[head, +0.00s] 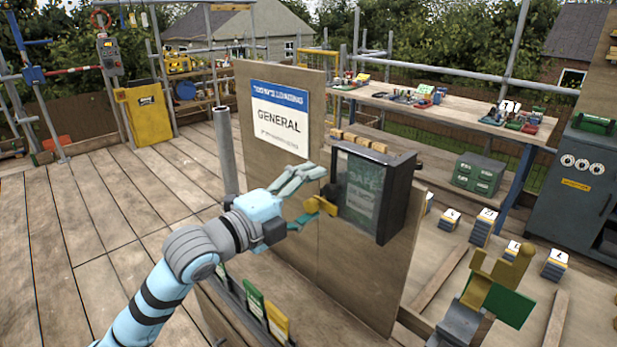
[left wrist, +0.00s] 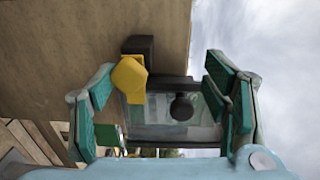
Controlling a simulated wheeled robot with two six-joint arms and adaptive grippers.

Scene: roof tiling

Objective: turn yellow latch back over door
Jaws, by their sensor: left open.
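The dark box (head: 400,200) with a glazed door (head: 362,195) is fixed to the upright wooden board. The yellow latch (head: 326,207) sits at the door's left edge and appears to stick out away from it. My left gripper (head: 314,194) is open in front of the latch. In the left wrist view, the latch (left wrist: 130,80) shows as a yellow block on a dark mount, between the open fingers and nearer the left one. A round dark knob (left wrist: 181,107) shows against the door there. I cannot tell whether a finger touches the latch.
A "GENERAL" sign (head: 279,118) is on the same board, left of the box. A workbench (head: 440,103) is behind.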

